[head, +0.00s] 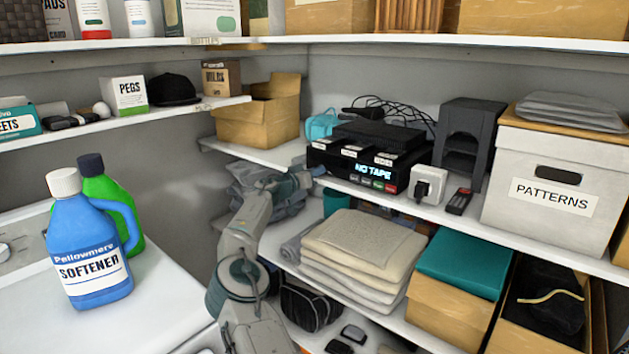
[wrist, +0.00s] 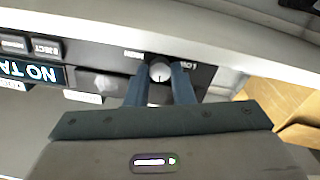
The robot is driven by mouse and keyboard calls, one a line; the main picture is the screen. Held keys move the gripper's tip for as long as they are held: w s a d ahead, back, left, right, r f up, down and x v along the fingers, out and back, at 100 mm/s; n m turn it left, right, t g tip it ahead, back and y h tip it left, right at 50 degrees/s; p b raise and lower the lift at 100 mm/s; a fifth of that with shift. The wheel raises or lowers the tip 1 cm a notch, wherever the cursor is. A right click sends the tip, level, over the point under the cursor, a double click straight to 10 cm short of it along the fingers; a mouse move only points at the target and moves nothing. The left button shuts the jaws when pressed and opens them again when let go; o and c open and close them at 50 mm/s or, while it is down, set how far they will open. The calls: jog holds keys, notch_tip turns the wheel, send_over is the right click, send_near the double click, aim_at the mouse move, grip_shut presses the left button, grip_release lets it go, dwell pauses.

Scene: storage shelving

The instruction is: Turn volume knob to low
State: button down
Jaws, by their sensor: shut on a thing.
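The black tape deck (head: 345,170) with a lit "NO TAPE" display sits on the middle shelf in the head view. In the wrist view its front panel (wrist: 110,60) appears upside down. The volume knob (wrist: 160,72) is small, round and pale, with a thin dark mark toward the bottom of the picture. The labels "HIGH" and "LOW" are printed to its left and right there. My gripper (wrist: 161,88) is shut on the knob, one finger on each side. In the head view my gripper (head: 313,174) reaches the deck's left front end and the knob is hidden.
A cardboard box (head: 258,120) is to the left. Folded towels (head: 360,245) lie on the shelf below. The blue softener bottle (head: 88,245) is well clear.

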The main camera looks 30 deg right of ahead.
jog(key=shift+n, duration=0.5)
jog(key=c, duration=1.3)
grip_release()
jog(key=shift+o, duration=0.2)
jog(key=shift+a, duration=0.1)
jog(key=b+v, duration=0.4)
jog(key=v, duration=0.9)
jog(key=shift+a, duration=0.3)
jog(key=shift+s, duration=0.1)
